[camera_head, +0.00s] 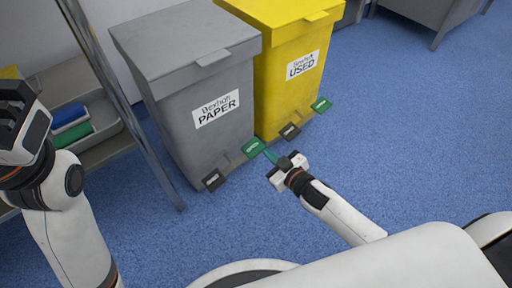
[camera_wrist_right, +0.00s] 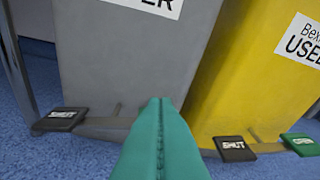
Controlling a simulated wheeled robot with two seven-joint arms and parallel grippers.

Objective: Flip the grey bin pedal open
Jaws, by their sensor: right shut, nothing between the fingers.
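The grey bin (camera_head: 190,95), labelled PAPER, stands left of centre with its lid (camera_head: 185,45) down; its lower front shows in the right wrist view (camera_wrist_right: 125,60). Its black SHUT pedal (camera_head: 214,180) is at the left of its base and also shows in the wrist view (camera_wrist_right: 60,119). Its green pedal (camera_head: 252,148) is at the right of its base. My right gripper (camera_head: 269,156) is shut and empty, its green fingertips close beside the green pedal; contact cannot be told. In the wrist view the fingers (camera_wrist_right: 160,145) hide that pedal.
A yellow bin (camera_head: 285,65), labelled USED, stands close on the right, with a black pedal (camera_head: 290,131) and a green pedal (camera_head: 321,104). A metal shelf unit (camera_head: 130,110) stands at left. Blue floor (camera_head: 410,130) is clear to the right.

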